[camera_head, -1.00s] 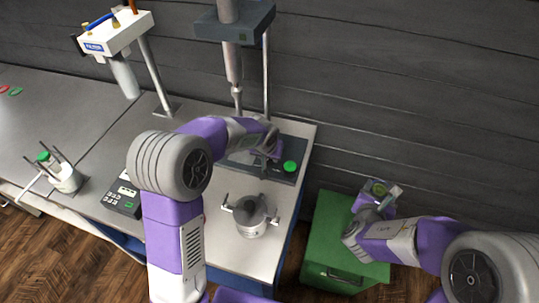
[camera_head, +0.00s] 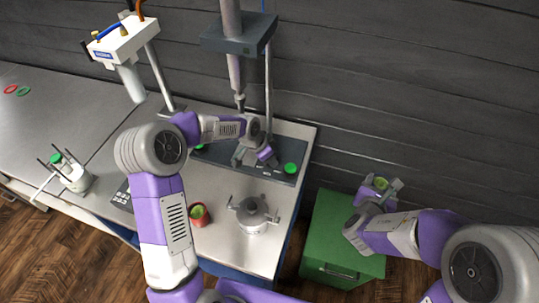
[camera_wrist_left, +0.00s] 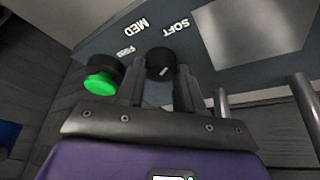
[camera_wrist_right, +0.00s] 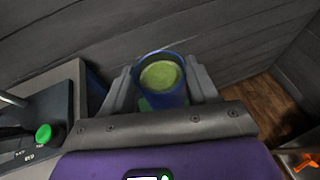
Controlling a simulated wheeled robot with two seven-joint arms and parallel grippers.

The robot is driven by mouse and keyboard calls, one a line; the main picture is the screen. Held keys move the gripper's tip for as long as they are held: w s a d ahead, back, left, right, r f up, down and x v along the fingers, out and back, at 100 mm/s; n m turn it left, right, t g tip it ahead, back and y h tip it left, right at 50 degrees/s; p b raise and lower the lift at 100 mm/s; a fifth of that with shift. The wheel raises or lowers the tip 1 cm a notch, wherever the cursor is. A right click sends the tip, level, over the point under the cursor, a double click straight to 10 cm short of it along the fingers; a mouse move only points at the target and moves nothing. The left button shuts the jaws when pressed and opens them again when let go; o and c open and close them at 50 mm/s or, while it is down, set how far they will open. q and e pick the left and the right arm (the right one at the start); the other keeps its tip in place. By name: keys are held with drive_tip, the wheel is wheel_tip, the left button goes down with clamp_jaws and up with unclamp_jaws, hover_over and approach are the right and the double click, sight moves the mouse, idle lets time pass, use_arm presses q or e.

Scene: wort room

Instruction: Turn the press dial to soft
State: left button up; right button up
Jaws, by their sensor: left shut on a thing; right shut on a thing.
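The black press dial (camera_wrist_left: 160,62) sits on the dark panel (camera_wrist_left: 92,42) in the left wrist view. It has a small white mark on its lower right side. Labels reading SOFT (camera_wrist_left: 176,28), MED (camera_wrist_left: 136,27) and a smaller FIRM (camera_wrist_left: 126,48) are printed around it. My left gripper (camera_wrist_left: 160,85) is shut on the dial, a finger on each side. In the head view, my left gripper (camera_head: 253,158) is at the press base and hides the dial. My right gripper (camera_head: 377,195) is shut on a blue cup (camera_wrist_right: 160,98) with green contents, above the green cabinet.
A green button (camera_head: 290,168) sits right of the dial. A metal pot (camera_head: 252,215) and a red cup (camera_head: 199,218) stand on the steel table in front. The green cabinet (camera_head: 325,228) is to the right. The press column (camera_head: 235,75) rises behind my left gripper.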

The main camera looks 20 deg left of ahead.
use_arm(q)
drive_tip(key=shift+m, duration=0.4)
drive_tip(key=o, duration=1)
drive_tip(key=p+v, duration=0.1)
drive_tip(key=v, duration=1.1)
drive_tip(key=shift+w, duration=0.2)
